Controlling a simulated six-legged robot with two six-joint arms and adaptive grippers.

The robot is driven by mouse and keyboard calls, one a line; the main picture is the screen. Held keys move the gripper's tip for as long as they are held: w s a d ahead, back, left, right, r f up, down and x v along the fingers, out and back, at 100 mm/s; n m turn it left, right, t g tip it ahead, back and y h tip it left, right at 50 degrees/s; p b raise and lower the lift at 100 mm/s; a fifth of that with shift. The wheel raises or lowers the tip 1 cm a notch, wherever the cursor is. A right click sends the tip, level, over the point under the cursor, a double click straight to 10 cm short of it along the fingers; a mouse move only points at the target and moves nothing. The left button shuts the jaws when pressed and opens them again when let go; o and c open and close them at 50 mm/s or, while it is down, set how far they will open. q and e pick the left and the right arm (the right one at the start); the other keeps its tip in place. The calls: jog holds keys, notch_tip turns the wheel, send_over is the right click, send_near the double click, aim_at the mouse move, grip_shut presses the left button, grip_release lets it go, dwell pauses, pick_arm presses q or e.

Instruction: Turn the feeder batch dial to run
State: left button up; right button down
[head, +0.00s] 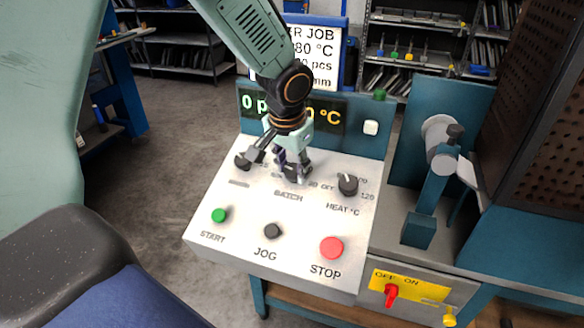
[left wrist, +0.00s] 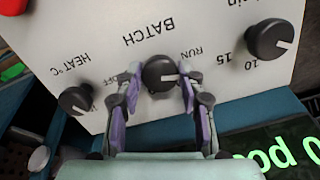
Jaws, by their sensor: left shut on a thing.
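The batch dial (left wrist: 160,73) is a black round knob with a white pointer line, on the white sloped control panel above the word BATCH. In the head view the batch dial (head: 293,173) is partly covered by my left gripper (head: 282,163). In the left wrist view my left gripper (left wrist: 157,80) is shut on the dial, one finger on each side. The picture there is upside down. The pointer line points right, toward the finger on the RUN side; the RUN label (left wrist: 195,51) is just above that finger. My right gripper is not in view.
The heat dial (head: 348,184) is right of the batch dial, and another black dial (head: 242,160) is left. Green start (head: 219,215), black jog (head: 273,231) and red stop (head: 331,247) buttons line the front. A display (head: 330,117) rises behind; a blue press (head: 434,190) stands right.

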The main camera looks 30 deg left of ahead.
pick_arm(q)
jog(key=shift+w+r+n, duration=0.15)
jog(key=shift+n, duration=1.55)
jog(key=shift+n+b, duration=0.3)
jog(key=o, duration=1.2)
jog(key=shift+c, duration=0.2)
jog(key=a+v, duration=0.1)
jog(key=v, duration=1.1)
jog(key=shift+s+d, duration=0.2)
jog(key=shift+d, duration=0.15)
